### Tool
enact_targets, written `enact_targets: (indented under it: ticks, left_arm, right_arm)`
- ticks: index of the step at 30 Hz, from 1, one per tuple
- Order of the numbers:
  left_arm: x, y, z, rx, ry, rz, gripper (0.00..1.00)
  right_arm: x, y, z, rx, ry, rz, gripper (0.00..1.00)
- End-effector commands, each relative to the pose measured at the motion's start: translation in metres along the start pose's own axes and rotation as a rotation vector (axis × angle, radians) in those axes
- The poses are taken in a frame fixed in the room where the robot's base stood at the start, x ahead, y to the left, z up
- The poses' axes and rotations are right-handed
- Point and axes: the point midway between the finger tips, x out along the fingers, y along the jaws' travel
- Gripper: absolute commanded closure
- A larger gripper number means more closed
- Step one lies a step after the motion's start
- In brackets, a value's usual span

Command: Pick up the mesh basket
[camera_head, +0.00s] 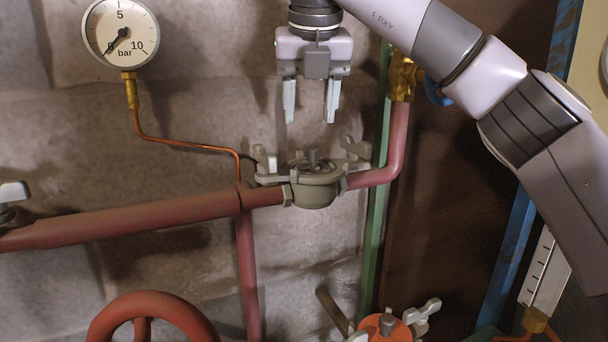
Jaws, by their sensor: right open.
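My right gripper (310,118) is open and empty, its two pale fingers pointing down. In the picture it hangs just above a grey round pot-like housing (316,193) set in the red pipe, with a visible gap between. A short grey post (314,157) stands up from the middle of the housing's dark round top. This may be the mesh basket seated inside, but I cannot make out any mesh, and the housing wall hides what is within. Wing-shaped grey pieces (356,149) stand out at both sides of the housing. My left gripper is not in view.
A red pipe (130,219) runs across the stone wall. A pressure gauge (121,32) with a thin copper tube hangs upper left. A red handwheel (152,308) is lower left, an orange round-topped part (386,327) with wings at the bottom. A green upright (377,225) stands right of the housing.

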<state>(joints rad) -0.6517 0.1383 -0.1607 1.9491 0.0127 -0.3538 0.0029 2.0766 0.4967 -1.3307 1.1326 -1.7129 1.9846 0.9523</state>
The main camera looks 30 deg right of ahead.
Motion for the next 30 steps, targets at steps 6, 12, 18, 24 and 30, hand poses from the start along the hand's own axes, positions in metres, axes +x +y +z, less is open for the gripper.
enact_targets:
  ticks: [6, 12, 18, 24, 30]
  left_arm:
    - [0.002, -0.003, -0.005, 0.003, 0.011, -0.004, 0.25]
    - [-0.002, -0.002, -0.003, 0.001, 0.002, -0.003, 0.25]
    - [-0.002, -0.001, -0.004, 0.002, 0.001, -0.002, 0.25]
    - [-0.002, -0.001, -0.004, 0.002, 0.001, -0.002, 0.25]
    - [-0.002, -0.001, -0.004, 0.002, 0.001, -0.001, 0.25]
  right_arm:
    - [0.017, -0.001, 0.000, -0.003, 0.001, 0.001, 0.48]
    - [0.044, -0.007, -0.001, -0.002, 0.001, 0.002, 0.48]
    - [0.068, -0.007, -0.002, -0.003, 0.000, 0.003, 0.48]
    - [0.071, -0.007, -0.002, -0.004, -0.002, 0.005, 0.48]
    - [0.070, -0.007, -0.002, -0.004, -0.001, 0.005, 0.90]
